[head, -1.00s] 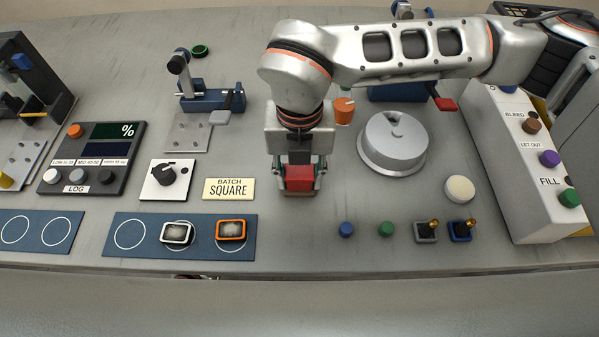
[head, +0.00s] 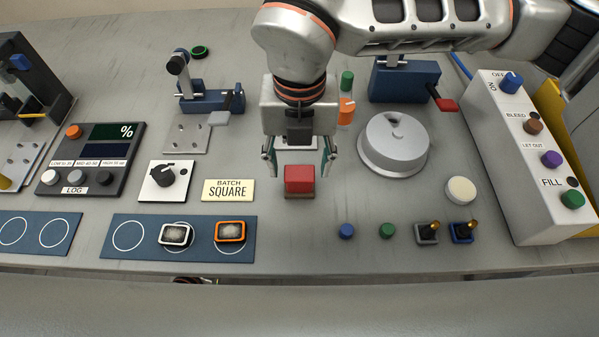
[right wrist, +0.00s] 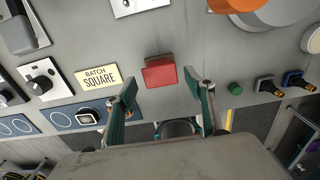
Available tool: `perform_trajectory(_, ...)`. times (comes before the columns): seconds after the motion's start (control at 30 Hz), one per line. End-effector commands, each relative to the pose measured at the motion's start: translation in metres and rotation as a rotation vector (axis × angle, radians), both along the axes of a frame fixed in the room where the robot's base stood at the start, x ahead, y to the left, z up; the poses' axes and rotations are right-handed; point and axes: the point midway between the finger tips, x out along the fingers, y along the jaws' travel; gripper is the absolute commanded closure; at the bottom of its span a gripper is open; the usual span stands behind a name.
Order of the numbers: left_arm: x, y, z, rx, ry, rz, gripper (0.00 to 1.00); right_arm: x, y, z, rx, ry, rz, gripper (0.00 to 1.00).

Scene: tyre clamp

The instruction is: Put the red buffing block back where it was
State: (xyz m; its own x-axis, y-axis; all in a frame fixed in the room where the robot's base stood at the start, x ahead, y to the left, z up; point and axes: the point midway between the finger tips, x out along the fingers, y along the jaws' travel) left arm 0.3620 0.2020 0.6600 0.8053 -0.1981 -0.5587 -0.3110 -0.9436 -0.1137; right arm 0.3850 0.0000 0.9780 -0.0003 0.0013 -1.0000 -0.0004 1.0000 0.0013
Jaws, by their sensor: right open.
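The red buffing block (head: 299,179) sits on a small brownish base on the grey bench, right of the BATCH SQUARE plate (head: 228,189). In the right wrist view the red block (right wrist: 160,72) lies beyond the fingertips, with nothing gripping it. My right gripper (head: 299,166) is open and empty. Its two fingers are spread apart, above and behind the block in the head view. The right wrist view shows both fingers (right wrist: 162,92) wide apart. My left gripper is not in view.
A round metal piece (head: 393,146) stands right of the block, with an orange-and-green item (head: 346,108) behind. Blue and green buttons (head: 386,230) and toggle switches (head: 427,233) lie front right. A blue mat (head: 130,250) with two framed pieces lies front left. A valve box (head: 535,165) stands at right.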

Motion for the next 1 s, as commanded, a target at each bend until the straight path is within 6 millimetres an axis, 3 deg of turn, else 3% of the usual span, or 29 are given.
perform_trajectory(0.2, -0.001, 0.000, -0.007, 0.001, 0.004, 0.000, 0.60, 0.001, 0.000, 0.044, 0.000, -0.003, -0.001, 0.46)
perform_trajectory(0.4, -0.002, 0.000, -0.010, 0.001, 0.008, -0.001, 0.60, 0.000, 0.000, 0.068, 0.000, -0.001, -0.001, 0.46)
perform_trajectory(1.0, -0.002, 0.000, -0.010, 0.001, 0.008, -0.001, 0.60, 0.000, 0.000, 0.074, -0.001, 0.001, 0.000, 0.46)
